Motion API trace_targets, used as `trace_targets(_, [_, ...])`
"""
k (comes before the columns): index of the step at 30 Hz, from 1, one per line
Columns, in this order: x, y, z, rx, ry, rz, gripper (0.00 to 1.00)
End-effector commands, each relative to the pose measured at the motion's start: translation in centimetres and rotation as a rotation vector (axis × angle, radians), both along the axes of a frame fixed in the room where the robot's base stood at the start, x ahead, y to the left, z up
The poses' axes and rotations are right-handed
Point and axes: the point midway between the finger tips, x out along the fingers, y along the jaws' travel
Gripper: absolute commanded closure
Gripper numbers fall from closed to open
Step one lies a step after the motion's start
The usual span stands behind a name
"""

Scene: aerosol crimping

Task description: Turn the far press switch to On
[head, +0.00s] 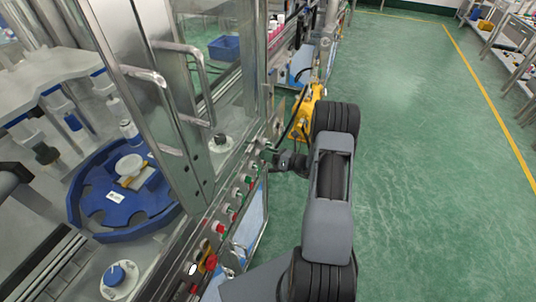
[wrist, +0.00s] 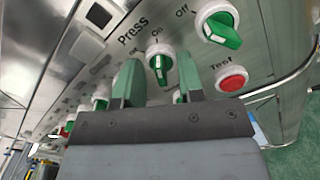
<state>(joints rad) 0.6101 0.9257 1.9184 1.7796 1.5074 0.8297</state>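In the wrist view, a press switch (wrist: 160,62) with a green handle on a white collar shows between my gripper's two green fingers, beside the word "Press". Its handle points roughly toward my gripper. My gripper (wrist: 159,80) is open, one finger to each side of the switch; whether either finger touches it I cannot tell. A second green-handled switch (wrist: 220,27) with an "Off" label sits to the upper right. In the head view my gripper (head: 275,160) is at the far part of the control panel (head: 228,202), and the arm hides part of that area.
A red button (wrist: 232,80) labelled "Test" is right of the fingers. More switches and buttons line the panel, with a red button (head: 211,262) at its near end. Steel door handles (head: 182,88) stand left of the arm. Green floor (head: 420,130) is clear on the right.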

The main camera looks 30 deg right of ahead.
Motion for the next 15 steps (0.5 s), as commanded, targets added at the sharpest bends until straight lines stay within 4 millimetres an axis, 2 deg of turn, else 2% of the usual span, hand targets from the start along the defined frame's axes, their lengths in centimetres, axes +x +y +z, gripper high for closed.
trace_targets(5, [-0.9, -1.0, -0.1, 0.0, -0.001, -0.003, 0.65])
trace_targets(15, [-5.9, -5.6, -0.2, -0.001, 0.0, -0.005, 0.65])
